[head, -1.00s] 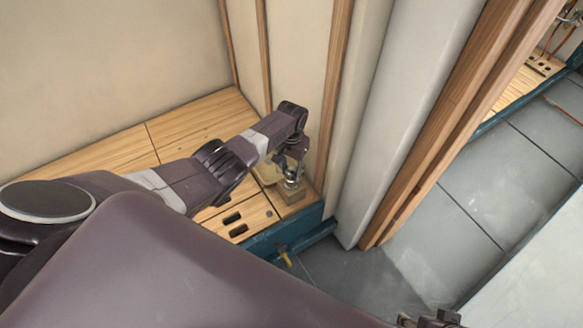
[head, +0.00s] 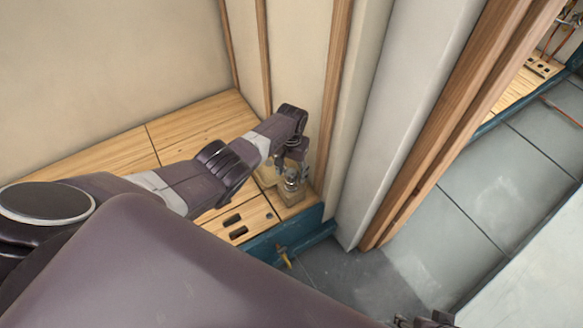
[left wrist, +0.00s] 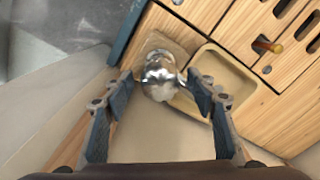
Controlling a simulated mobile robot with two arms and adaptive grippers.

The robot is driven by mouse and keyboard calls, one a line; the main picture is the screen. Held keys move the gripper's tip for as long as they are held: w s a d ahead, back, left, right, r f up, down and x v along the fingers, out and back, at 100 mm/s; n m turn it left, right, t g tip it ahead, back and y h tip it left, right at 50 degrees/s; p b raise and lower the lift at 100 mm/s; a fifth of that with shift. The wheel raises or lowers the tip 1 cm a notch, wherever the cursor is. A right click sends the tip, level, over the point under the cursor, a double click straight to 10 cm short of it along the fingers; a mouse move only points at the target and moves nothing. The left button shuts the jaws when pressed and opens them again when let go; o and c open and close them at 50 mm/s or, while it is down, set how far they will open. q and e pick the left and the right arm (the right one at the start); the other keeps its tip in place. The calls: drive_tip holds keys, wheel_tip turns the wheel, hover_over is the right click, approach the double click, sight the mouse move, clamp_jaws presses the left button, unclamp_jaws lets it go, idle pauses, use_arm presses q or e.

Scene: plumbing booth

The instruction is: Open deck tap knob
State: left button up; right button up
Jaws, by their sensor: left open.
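The deck tap is a shiny metal knob (left wrist: 158,78) on a pale block, seen from above in the left wrist view. In the head view the tap (head: 291,183) stands at the right end of the wooden deck, partly hidden by my gripper. My left gripper (left wrist: 158,90) is open, its two fingers apart with the knob between and just ahead of them. I cannot tell whether either finger touches it. In the head view my left gripper (head: 287,165) hangs over the tap from above. My right gripper (head: 432,320) shows only in part at the bottom edge.
A shallow pale tray (left wrist: 222,76) lies right beside the tap. The deck (head: 200,125) has dark slots (head: 235,227) in its front part. A wall and wooden post (head: 334,95) stand close on the right of the tap. A yellow-handled fitting (head: 284,257) sits on the blue front edge.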

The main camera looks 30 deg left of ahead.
sight(292, 172)
use_arm(q)
wheel_tip(292, 172, up, 12)
idle(0.6)
idle(0.4)
